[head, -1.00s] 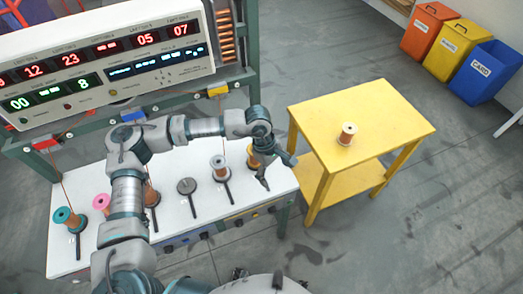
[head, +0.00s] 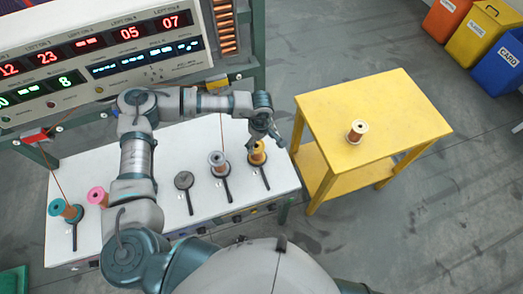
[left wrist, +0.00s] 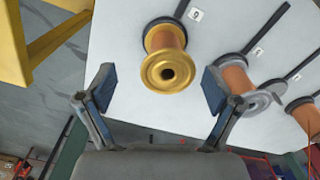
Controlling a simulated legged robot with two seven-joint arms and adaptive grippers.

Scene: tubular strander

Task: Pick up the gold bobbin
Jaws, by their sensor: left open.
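The gold bobbin (head: 257,153) stands on the rightmost holder of the white bench, wound with copper-coloured wire. In the left wrist view the gold bobbin (left wrist: 165,62) shows its gold flange and dark centre hole, beyond and between the open fingers. My left gripper (head: 268,138) is close to the gold bobbin in the head view and partly overlaps its top. In the left wrist view my left gripper (left wrist: 158,90) is open and empty, with the bobbin apart from both fingers. My right gripper is not in view.
Teal (head: 62,208) and pink (head: 97,196) bobbins stand at the left. A yellow table (head: 385,118) at the right bears another copper-wound bobbin (head: 357,130).

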